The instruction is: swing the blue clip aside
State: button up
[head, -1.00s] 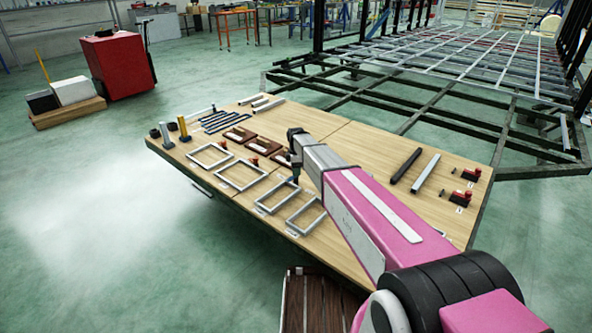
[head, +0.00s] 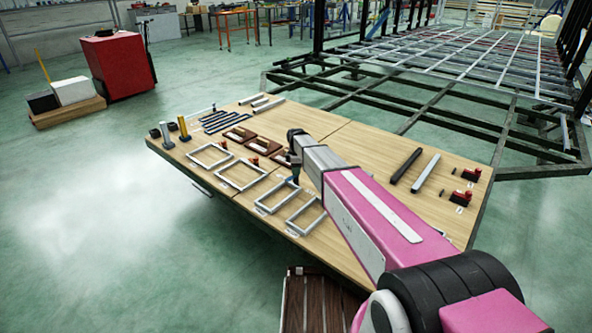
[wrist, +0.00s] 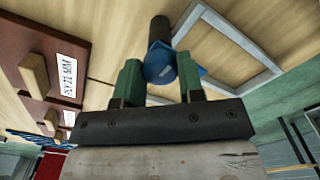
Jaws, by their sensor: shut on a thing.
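In the wrist view, the blue clip (wrist: 158,73) sits between the two green fingers of my gripper (wrist: 158,82). My gripper is shut on it, with the right finger against its blue side. A dark cylinder (wrist: 159,33) rises from the clip's far side. Part of the clip is hidden by the fingers. In the head view, my arm covers most of the gripper, and I cannot make out the clip there.
Grey rectangular frames (head: 241,174) lie on the wooden table (head: 360,140) around my gripper. Brown blocks with wooden handles (wrist: 34,76) lie to the left in the wrist view.

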jog(key=m, duration=0.8)
jog(key=shift+m, duration=0.3)
jog(key=m, duration=0.4)
jog(key=shift+m, duration=2.1)
jog(key=o, duration=0.9)
jog(key=shift+r, duration=0.15)
notch_tip(320, 180, up, 11)
jog(key=shift+f, duration=0.2)
